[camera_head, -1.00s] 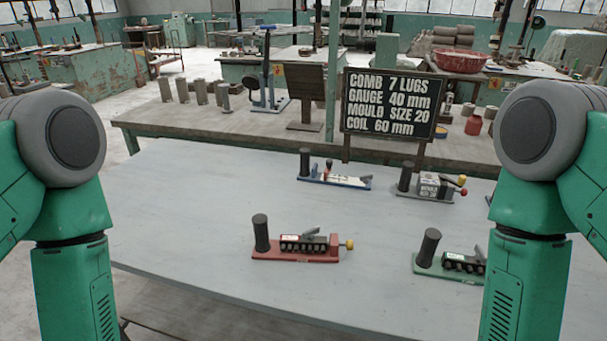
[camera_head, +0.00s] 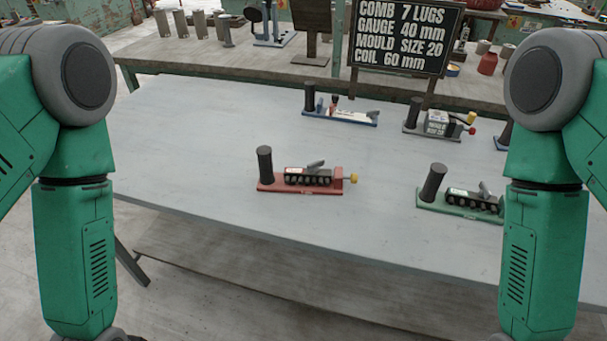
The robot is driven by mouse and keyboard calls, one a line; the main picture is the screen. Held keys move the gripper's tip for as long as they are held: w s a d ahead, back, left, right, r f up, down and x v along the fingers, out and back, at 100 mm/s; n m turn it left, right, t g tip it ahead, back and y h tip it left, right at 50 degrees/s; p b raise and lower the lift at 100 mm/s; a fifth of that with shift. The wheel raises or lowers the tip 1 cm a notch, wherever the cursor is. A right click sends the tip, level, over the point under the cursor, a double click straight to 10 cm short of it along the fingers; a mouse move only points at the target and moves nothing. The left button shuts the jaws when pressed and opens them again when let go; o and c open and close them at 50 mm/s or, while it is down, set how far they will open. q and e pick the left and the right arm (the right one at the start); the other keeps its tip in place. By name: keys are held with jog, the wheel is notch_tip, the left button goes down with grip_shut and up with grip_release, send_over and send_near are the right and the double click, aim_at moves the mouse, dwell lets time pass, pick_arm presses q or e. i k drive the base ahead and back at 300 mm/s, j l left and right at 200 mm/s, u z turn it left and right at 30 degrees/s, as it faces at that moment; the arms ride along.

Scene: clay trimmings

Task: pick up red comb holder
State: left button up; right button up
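The red comb holder (camera_head: 300,188) sits on the pale grey table (camera_head: 200,150), a little left of the table's middle. It has a red base, an upright black cylindrical handle at its left end, a dark comb block with several light lugs and a grey lever, and a yellow knob at its right end. Nothing covers it. My two green arms come down at the left and right sides of the view. Both grippers are below the frame and out of sight, and nothing of mine is near the holder.
A green holder (camera_head: 459,205) stands to the right, partly behind my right arm. A blue holder (camera_head: 341,117) and a grey holder (camera_head: 438,123) stand farther back. A black sign (camera_head: 405,35) stands behind them. The table's left part is clear.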

aim_at(293, 180)
jog(key=k+l+u, duration=0.15)
jog(key=l, duration=0.25)
jog(key=k+l+u, duration=0.1)
jog(key=l, duration=0.3)
jog(key=k+l+u, duration=0.15)
jog(key=l, duration=0.2)
jog(key=k+l+u, duration=0.1)
jog(key=k+l, duration=0.15)
jog(key=i+j+z, duration=0.35)
jog(key=j, duration=0.3)
jog(key=i+j+z, duration=0.15)
jog(key=j, duration=0.2)
jog(key=i+j+z, duration=0.15)
jog(key=j, duration=0.2)
jog(key=i+j+z, duration=0.2)
jog(key=j, duration=0.2)
jog(key=j+z, duration=0.15)
jog(key=j, duration=0.25)
jog(key=k, duration=0.1)
jog(key=i, duration=0.15)
